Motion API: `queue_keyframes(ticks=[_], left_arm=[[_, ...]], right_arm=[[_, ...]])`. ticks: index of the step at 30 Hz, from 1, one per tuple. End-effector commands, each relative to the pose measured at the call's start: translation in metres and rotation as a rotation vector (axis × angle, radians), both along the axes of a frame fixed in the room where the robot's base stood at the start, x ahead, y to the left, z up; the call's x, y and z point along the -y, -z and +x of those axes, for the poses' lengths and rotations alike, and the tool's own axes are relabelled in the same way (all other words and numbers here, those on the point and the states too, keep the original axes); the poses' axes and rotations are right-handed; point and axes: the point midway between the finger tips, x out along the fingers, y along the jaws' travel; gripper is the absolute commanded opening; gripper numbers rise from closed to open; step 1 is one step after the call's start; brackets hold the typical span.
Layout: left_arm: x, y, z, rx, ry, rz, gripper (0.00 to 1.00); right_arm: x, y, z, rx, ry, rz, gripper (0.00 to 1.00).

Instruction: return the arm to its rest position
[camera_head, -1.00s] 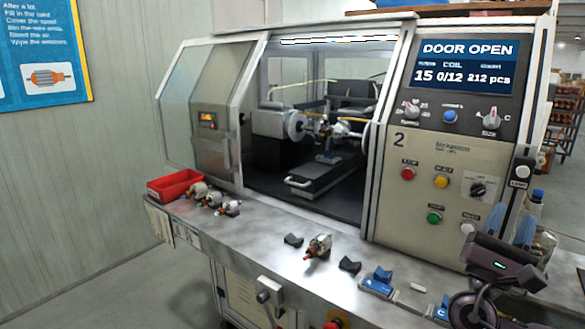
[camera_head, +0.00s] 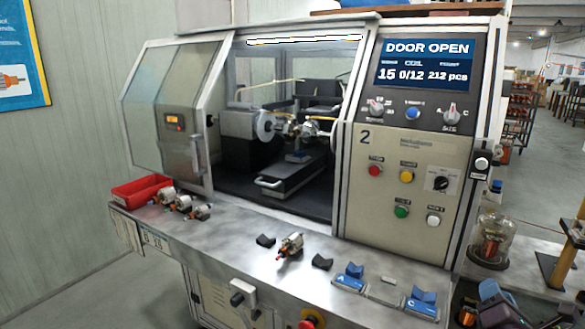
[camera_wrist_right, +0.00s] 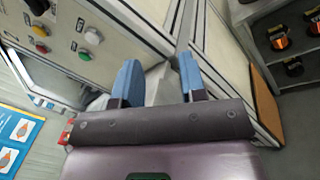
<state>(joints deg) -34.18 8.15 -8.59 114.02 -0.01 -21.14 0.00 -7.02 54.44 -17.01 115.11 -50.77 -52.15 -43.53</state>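My right gripper (camera_wrist_right: 159,82) shows in the wrist view with two blue fingers apart and nothing between them. In the head view, part of my right arm and wrist (camera_head: 492,297) shows at the bottom right corner, in front of the bench's right end. I cannot make out the fingertips clearly there. My left arm and gripper are not in view.
The winding machine's bench (camera_head: 225,234) holds a red bin (camera_head: 141,190), several armatures, an armature (camera_head: 290,245) between black supports, and blue holders (camera_head: 349,278). A glass dome (camera_head: 490,240) stands at right. A control panel (camera_head: 410,150) rises behind the bench.

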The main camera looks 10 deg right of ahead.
Motion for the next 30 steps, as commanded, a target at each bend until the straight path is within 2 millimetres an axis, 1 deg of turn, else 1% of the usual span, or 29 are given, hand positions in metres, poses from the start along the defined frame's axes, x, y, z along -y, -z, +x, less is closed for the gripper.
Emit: queue_keyframes(ticks=[1,3,5,6,9,12,15,22,24,30], left_arm=[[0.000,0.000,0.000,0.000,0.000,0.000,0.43],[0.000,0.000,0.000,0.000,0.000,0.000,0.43],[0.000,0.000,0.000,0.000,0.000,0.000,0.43],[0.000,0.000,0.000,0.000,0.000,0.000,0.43],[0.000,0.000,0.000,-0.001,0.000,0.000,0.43],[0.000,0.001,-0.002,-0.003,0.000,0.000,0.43],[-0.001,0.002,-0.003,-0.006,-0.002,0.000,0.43],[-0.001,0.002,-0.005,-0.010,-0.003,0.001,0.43],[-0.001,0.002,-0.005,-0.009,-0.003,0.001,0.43],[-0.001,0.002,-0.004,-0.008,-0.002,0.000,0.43]], right_arm=[[0.006,0.027,-0.014,-0.055,-0.016,0.125,0.38],[0.010,0.061,-0.034,-0.116,-0.033,0.326,0.38],[0.013,0.087,-0.053,-0.161,-0.033,0.501,0.38],[0.014,0.103,-0.066,-0.185,-0.027,0.617,0.38],[0.014,0.132,-0.095,-0.223,0.002,0.874,0.38],[0.013,0.152,-0.120,-0.239,0.043,1.086,0.38],[0.012,0.165,-0.142,-0.244,0.085,1.263,0.38],[0.010,0.186,-0.186,-0.217,0.201,1.618,0.38],[0.000,0.190,-0.185,-0.196,0.201,1.650,0.38],[-0.025,0.204,-0.188,-0.144,0.224,1.741,0.38]])
